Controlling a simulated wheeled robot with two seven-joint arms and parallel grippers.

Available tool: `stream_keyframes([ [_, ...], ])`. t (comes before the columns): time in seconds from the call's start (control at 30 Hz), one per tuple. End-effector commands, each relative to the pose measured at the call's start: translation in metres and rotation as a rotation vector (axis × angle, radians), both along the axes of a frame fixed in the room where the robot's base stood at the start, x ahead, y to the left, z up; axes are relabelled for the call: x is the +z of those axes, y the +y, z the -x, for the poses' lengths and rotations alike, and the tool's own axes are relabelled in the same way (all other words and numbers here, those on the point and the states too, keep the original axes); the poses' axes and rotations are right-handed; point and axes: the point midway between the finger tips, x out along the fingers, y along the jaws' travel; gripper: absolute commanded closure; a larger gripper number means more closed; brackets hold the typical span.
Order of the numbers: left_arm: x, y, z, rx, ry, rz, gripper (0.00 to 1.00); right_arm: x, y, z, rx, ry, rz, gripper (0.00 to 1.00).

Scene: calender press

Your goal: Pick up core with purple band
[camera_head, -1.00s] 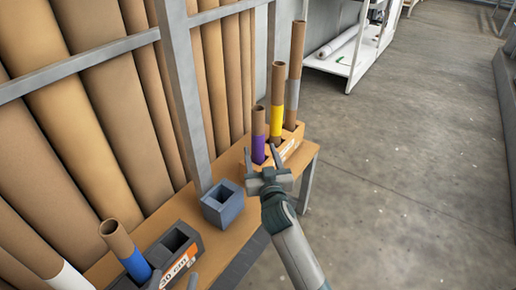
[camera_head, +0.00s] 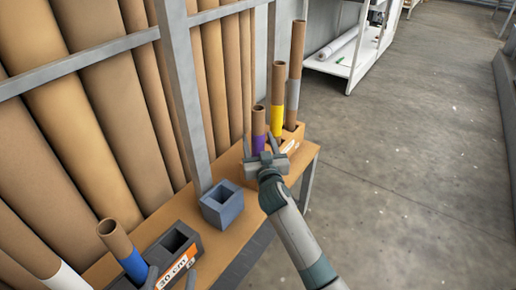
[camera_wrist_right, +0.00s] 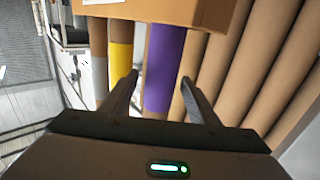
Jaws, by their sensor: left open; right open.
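The core with the purple band (camera_head: 258,120) stands upright in an orange-brown holder (camera_head: 296,134) at the shelf's far end. My right gripper (camera_head: 261,146) is open, its two fingers on either side of the purple band in the head view. In the right wrist view the purple band (camera_wrist_right: 164,55) shows between and beyond the open fingers (camera_wrist_right: 158,95), and I see no grip on it. Whether a finger touches it I cannot tell. My left gripper (camera_head: 170,280) shows only its fingertips at the bottom left edge, open, near the blue-banded core (camera_head: 125,252).
A yellow-banded core (camera_head: 277,110) and a grey-banded core (camera_head: 294,85) stand close beside the purple one. An empty blue-grey holder (camera_head: 222,204) and a dark holder (camera_head: 176,250) sit on the wooden shelf (camera_head: 238,240). Large rolls and a metal post line the left.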

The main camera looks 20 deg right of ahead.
Motion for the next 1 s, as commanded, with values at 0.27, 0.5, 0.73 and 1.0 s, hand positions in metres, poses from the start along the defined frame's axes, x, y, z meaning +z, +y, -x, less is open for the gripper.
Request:
stream_keyframes([
  [0.27, 0.0030, -0.0003, 0.0009, 0.001, -0.014, 0.005, 0.46, 0.0003, -0.0003, -0.0044, 0.000, 0.000, 0.000, 0.45],
  [0.5, 0.0028, -0.0003, 0.0007, 0.000, -0.013, 0.005, 0.46, 0.0002, -0.0002, -0.0043, 0.000, 0.000, 0.000, 0.45],
  [0.73, 0.0032, -0.0004, 0.0004, 0.001, -0.014, 0.006, 0.46, 0.0001, -0.0002, -0.0042, 0.000, 0.000, 0.000, 0.91],
  [1.0, 0.0031, -0.0004, 0.0003, 0.001, -0.013, 0.005, 0.46, 0.0006, -0.0001, -0.0042, 0.001, -0.001, 0.000, 0.91],
])
